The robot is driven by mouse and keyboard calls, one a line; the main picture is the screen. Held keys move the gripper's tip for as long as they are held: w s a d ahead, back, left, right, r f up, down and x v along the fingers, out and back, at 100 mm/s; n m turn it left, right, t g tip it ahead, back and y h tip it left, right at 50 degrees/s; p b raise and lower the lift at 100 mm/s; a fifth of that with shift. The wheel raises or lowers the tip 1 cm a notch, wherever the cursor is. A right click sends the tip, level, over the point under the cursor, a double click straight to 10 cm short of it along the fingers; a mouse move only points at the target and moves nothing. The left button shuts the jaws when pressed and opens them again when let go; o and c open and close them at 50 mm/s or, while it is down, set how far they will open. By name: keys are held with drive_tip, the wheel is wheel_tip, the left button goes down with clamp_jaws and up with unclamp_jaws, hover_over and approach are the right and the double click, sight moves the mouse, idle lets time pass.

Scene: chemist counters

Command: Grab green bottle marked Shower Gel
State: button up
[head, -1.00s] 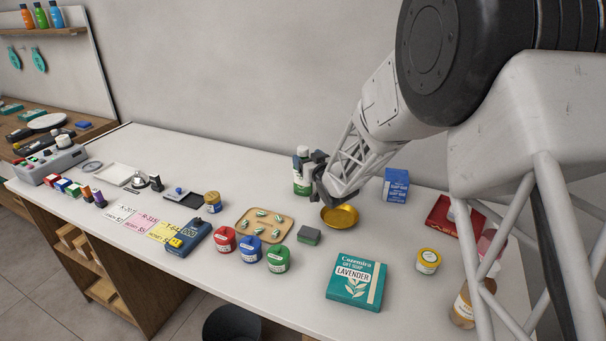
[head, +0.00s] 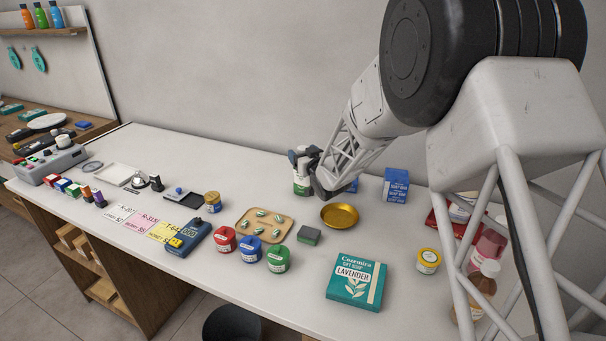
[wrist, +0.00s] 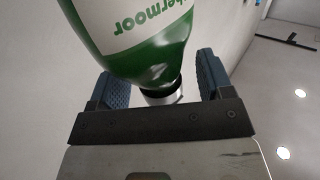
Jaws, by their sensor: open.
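A green and white bottle (head: 301,188) stands on the counter near the back wall. In the head view my gripper (head: 306,158) hides its upper part. In the wrist view the bottle (wrist: 140,35) appears upside down, with a white label ending in "ermoor" and a grey cap; the words Shower Gel cannot be read. My gripper (wrist: 160,84) is open, with one blue-grey finger on each side of the bottle's cap end. I cannot tell whether either finger touches it.
A brass dish (head: 339,216) and a blue soap box (head: 396,186) stand to the right. A wooden tray (head: 264,238) lies in front. Another green bottle (head: 41,18) stands on the far left shelf.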

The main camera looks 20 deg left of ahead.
sight(303, 148)
drive_tip(key=shift+c, duration=0.4)
clamp_jaws()
drive_tip(key=shift+r, duration=0.15)
drive_tip(key=shift+r, duration=1.45)
drive_tip(key=shift+s+d+r, duration=0.15)
drive_tip(key=shift+s+r, duration=0.05)
drive_tip(key=shift+r, duration=0.05)
drive_tip(key=s+d+r, duration=0.1)
drive_tip(key=s+d, duration=0.7)
drive_tip(key=s, duration=0.4)
drive_tip(key=shift+s+d+r, duration=0.15)
drive_tip(key=shift+s+d, duration=0.25)
